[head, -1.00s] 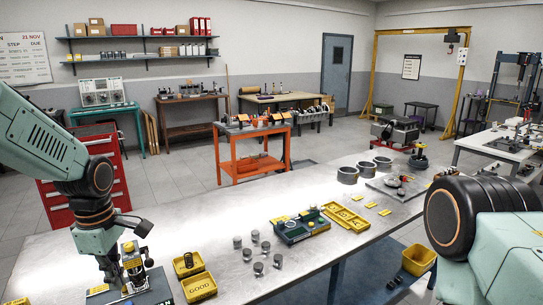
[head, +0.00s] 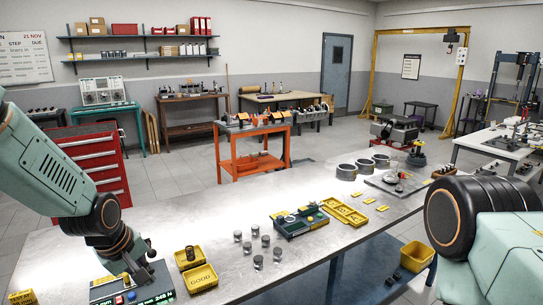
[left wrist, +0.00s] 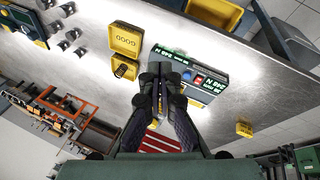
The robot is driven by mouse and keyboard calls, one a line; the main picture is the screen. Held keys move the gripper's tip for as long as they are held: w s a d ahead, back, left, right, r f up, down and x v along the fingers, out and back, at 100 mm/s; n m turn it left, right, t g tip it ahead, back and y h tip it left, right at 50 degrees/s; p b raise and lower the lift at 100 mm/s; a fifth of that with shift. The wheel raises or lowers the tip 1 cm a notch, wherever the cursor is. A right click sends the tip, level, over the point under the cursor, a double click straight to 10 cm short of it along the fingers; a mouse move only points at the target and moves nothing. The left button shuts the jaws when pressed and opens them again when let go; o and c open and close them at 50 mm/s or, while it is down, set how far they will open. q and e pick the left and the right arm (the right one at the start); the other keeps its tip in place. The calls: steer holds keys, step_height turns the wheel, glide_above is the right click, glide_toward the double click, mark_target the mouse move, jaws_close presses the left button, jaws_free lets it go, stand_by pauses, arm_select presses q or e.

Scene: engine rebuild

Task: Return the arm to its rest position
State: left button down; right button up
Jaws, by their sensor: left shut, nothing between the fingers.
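My left arm comes in from the left in the head view. My right gripper is in neither view.
A yellow GOOD tray (head: 200,279) and a smaller yellow bin (head: 188,258) stand right of the tester. Several small metal cylinders (head: 265,241) and a green fixture (head: 300,222) lie farther along the workbench (head: 200,225). A red tool cabinet (head: 95,160) stands behind my left arm.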

arm_select(q)
steer(key=s+d+f+m+b, duration=0.2)
steer(key=s+f+m+b, duration=0.3)
steer(key=f, duration=0.7)
steer(key=s+d+f+m+b, duration=0.2)
steer(key=s+f+b, duration=0.2)
steer(key=s+f, duration=0.55)
steer(key=s+f+m+g+b, duration=0.2)
steer(key=s+f+g+b, duration=0.2)
steer(key=s+f+b, duration=0.7)
steer(key=s+f, duration=0.9)
steer(key=s, duration=0.1)
steer(key=shift+s+d+f+y, duration=0.25)
steer(key=shift+d+f+y, duration=0.05)
steer(key=shift+f+y, duration=0.1)
steer(key=shift+w, duration=0.1)
steer(key=shift+a, duration=0.1)
